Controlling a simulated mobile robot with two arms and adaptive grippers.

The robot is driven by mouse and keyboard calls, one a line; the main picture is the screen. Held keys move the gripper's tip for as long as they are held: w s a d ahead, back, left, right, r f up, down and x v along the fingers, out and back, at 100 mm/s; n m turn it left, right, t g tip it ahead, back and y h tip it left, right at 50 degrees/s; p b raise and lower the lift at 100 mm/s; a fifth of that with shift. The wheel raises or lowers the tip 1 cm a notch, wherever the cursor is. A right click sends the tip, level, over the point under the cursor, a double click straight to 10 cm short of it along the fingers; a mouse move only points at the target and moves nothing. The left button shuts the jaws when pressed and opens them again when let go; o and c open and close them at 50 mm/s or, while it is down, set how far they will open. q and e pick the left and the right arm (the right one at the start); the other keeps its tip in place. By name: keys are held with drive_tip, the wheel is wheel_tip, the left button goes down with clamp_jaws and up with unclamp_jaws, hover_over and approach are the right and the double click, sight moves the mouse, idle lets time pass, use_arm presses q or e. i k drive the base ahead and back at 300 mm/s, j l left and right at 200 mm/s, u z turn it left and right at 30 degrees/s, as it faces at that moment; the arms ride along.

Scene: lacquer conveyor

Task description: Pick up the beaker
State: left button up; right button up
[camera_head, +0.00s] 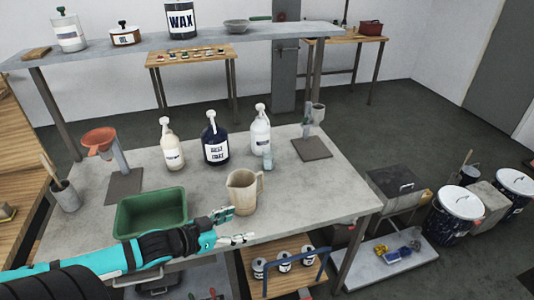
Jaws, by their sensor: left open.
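The beaker (241,194) is a beige, jug-like vessel with a handle on its right side. It stands upright on the grey table (320,195), near the front middle. My left gripper (238,226) comes in from the left, in front of the beaker in the picture. Its fingers are spread and empty, pointing right. A gap to the beaker's base seems small, but I cannot tell the exact distance. My right gripper is not in view.
A green bin (150,212) stands left of the beaker. The table right of the beaker is clear.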

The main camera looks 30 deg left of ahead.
sight(268, 152)
drive_tip(key=i+j, duration=1)
drive_tip(key=j, duration=0.15)
